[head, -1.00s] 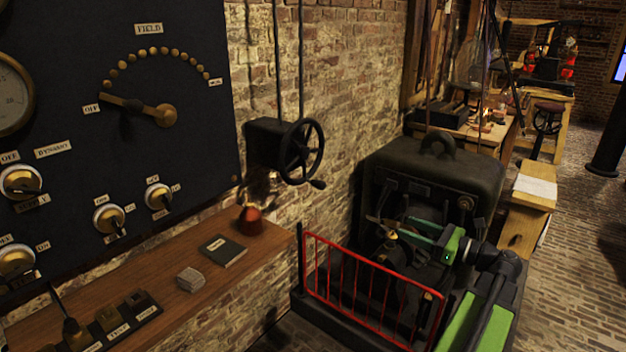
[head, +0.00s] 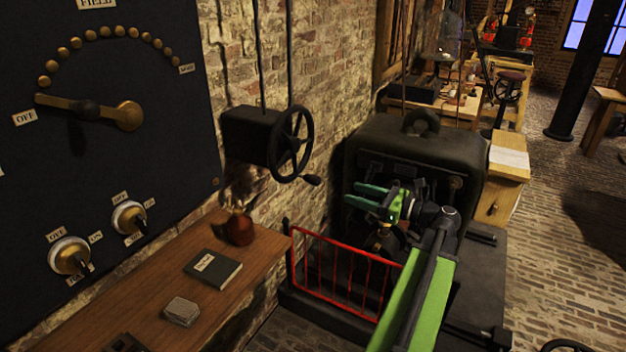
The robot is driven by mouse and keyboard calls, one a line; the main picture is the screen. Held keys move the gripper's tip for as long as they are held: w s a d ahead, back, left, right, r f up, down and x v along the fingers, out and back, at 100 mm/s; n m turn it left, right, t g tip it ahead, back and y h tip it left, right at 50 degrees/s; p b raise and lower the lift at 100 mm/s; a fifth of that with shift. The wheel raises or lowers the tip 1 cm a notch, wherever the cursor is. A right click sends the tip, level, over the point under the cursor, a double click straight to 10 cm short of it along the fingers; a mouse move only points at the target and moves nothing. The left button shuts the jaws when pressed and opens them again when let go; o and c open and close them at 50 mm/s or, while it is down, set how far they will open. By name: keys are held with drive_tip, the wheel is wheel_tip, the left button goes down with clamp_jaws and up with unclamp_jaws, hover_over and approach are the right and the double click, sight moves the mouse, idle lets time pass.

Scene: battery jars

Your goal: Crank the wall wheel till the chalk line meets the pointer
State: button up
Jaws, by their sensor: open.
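The black spoked wall wheel (head: 291,145) stands out from a dark box (head: 250,133) on the brick wall, left of centre in the head view. Its crank handle (head: 312,180) sticks out at the lower right of the rim. I cannot make out a chalk line or a pointer on it. My gripper (head: 364,197), with green fingers, is open and empty. In the picture it is to the right of and below the wheel, apart from it, in front of the dark machine.
A red railing (head: 338,265) stands below the wheel, before a large dark machine (head: 418,150). A wooden shelf (head: 150,277) at lower left holds a notebook (head: 213,267) and a reddish-brown object (head: 240,229). The dark switch panel (head: 110,180) fills the left. Brick floor is open at right.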

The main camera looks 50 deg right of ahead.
sight(314, 180)
drive_tip(key=x, duration=1.4)
drive_tip(key=shift+w, duration=0.35)
clamp_jaws()
idle(0.5)
